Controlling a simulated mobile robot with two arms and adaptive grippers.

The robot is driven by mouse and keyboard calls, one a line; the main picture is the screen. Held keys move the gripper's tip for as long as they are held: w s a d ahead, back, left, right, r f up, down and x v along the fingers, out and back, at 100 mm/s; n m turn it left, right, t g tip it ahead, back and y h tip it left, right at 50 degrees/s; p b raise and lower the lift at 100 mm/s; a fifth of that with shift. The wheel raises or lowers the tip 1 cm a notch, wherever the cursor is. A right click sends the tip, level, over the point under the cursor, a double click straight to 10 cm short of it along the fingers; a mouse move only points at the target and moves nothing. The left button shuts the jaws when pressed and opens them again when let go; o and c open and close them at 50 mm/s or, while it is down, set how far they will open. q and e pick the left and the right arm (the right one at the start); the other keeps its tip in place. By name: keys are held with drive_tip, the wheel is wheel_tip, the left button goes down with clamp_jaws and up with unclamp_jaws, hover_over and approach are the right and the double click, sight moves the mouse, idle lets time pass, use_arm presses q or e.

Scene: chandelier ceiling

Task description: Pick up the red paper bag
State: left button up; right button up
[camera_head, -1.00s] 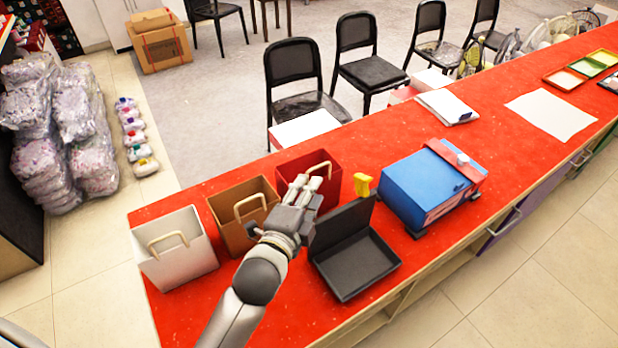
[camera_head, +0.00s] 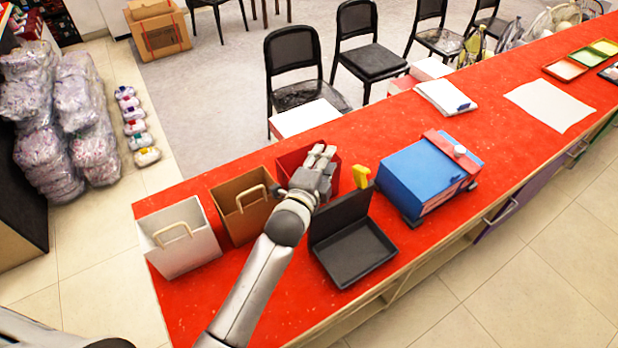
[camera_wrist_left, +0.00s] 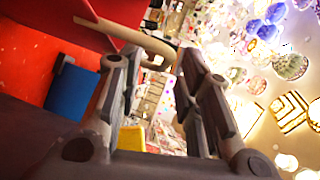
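The red paper bag (camera_head: 288,161) stands upright on the red counter, right of the brown bag. My left gripper (camera_head: 323,154) is over it in the head view and hides much of it, including its handle. In the left wrist view, part of the red bag (camera_wrist_left: 112,30) and its tan handle (camera_wrist_left: 140,38) show at upper left. The handle runs to the tip of one finger; I cannot tell if they touch. The left fingers (camera_wrist_left: 160,85) are spread, with a gap between them. My right gripper is not in view.
A brown bag (camera_head: 238,210) and a white bag (camera_head: 179,245) stand to the left. A black open tray (camera_head: 354,252), a yellow object (camera_head: 361,174) and a blue box (camera_head: 422,175) are close on the right. Black chairs (camera_head: 294,68) stand behind the counter.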

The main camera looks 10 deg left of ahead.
use_arm(q)
clamp_jaws()
idle(0.3)
drive_tip(key=shift+w, duration=0.1)
